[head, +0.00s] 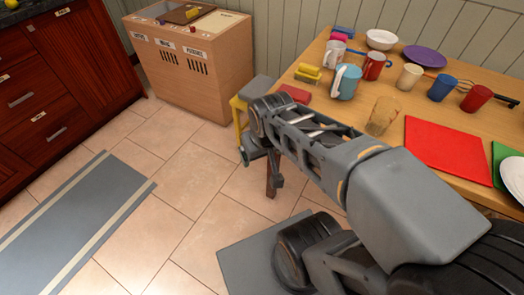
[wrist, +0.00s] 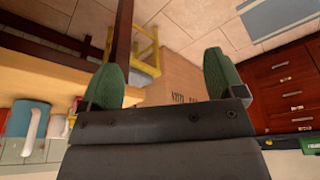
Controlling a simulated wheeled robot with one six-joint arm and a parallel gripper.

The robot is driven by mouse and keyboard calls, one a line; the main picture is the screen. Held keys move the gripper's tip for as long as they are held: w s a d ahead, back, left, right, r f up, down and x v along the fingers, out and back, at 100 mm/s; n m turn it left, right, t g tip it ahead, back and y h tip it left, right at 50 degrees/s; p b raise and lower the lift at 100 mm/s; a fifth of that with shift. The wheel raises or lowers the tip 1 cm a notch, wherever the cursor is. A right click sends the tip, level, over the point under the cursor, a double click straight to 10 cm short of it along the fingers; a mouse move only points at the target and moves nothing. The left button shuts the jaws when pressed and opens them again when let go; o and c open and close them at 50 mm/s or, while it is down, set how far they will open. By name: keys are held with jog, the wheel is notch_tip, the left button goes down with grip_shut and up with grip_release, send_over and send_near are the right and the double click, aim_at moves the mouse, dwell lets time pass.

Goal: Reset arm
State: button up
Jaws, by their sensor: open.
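My arm reaches from the lower right across the head view, past the left edge of the table. My gripper (head: 262,170) hangs over the tiled floor beside the table, near a yellow-legged stool. In the wrist view my gripper (wrist: 165,80) shows its two green fingertips spread wide apart. It is open and nothing is between the fingers. Part of the stool lies beyond it, and the gripper looks apart from it.
The wooden table (head: 408,130) holds mugs, a red board (head: 450,148) and plates. The stool (head: 239,115) stands beside it. A sorting-bin cabinet (head: 190,60), red drawers (head: 40,100) and a grey floor mat (head: 85,215) are left. The tiled floor between is clear.

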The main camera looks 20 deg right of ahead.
jog(key=w+d+r+m+t+p, duration=0.45)
jog(key=w+d+r, duration=0.25)
jog(key=w+r, duration=0.4)
jog(key=s+a+r+n+g+p, duration=0.4)
jog(key=s+a+r+p, duration=0.3)
jog(key=p, duration=0.9)
jog(key=s+r, duration=0.3)
jog(key=s, duration=0.1)
jog(key=shift+s+a+r+n, duration=0.2)
jog(key=shift+a+r+n, duration=0.05)
jog(key=shift+n, duration=0.1)
jog(key=shift+c, duration=0.5)
